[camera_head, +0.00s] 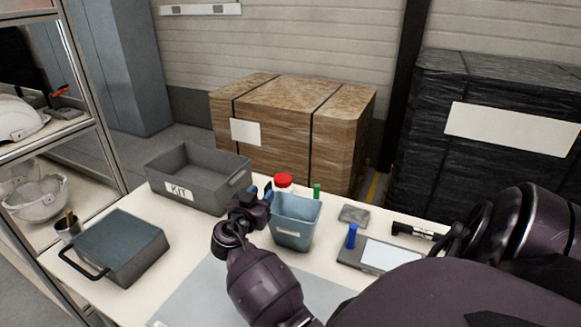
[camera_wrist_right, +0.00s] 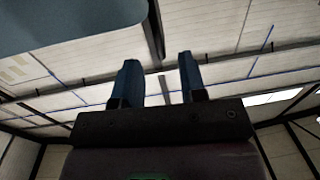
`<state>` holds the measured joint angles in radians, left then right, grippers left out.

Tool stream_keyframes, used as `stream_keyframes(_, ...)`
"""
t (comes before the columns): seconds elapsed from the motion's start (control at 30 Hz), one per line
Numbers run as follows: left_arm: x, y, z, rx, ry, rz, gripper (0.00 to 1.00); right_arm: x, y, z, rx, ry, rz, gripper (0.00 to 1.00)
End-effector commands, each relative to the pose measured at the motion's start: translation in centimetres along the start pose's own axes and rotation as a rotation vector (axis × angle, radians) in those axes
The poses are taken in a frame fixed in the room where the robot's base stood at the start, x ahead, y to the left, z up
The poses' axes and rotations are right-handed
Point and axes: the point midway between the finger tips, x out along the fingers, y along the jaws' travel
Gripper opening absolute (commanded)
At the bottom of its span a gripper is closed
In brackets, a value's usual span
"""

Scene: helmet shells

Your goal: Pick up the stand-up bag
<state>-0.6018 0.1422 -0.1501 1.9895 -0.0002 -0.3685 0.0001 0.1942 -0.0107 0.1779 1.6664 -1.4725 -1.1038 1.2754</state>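I cannot pick out a stand-up bag with certainty. A small flat grey item (camera_head: 353,214) lies on the table right of the blue bin and may be a pouch. My right gripper (camera_head: 260,193) is at the left side of the light blue bin (camera_head: 293,235); I cannot tell whether it touches the bin. In the right wrist view its two blue fingers (camera_wrist_right: 161,82) are apart with nothing between them. A blue-grey surface, probably the bin, fills that view's upper left. My left gripper is not in view.
The white table (camera_head: 100,293) also holds a grey KIT crate (camera_head: 205,190), a dark case (camera_head: 120,245), a red-lidded container (camera_head: 283,182), a green item (camera_head: 317,191) and a scale-like device (camera_head: 390,257). Wrapped pallets stand behind.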

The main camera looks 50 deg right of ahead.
Motion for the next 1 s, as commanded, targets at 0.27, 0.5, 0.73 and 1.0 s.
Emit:
stream_keyframes(0.27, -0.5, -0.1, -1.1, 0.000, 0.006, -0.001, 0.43, 2.6, -0.1, -0.2, -0.002, 0.002, 0.000, 0.38)
stream_keyframes(0.5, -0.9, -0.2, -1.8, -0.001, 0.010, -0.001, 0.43, 5.2, -0.2, 0.1, 0.001, 0.000, -0.001, 0.38)
stream_keyframes(0.73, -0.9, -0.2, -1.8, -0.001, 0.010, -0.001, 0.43, 5.5, -0.2, 0.2, 0.001, -0.001, -0.001, 0.38)
stream_keyframes(1.0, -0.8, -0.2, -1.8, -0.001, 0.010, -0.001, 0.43, 5.4, -0.2, 0.2, 0.000, -0.001, -0.001, 0.06)
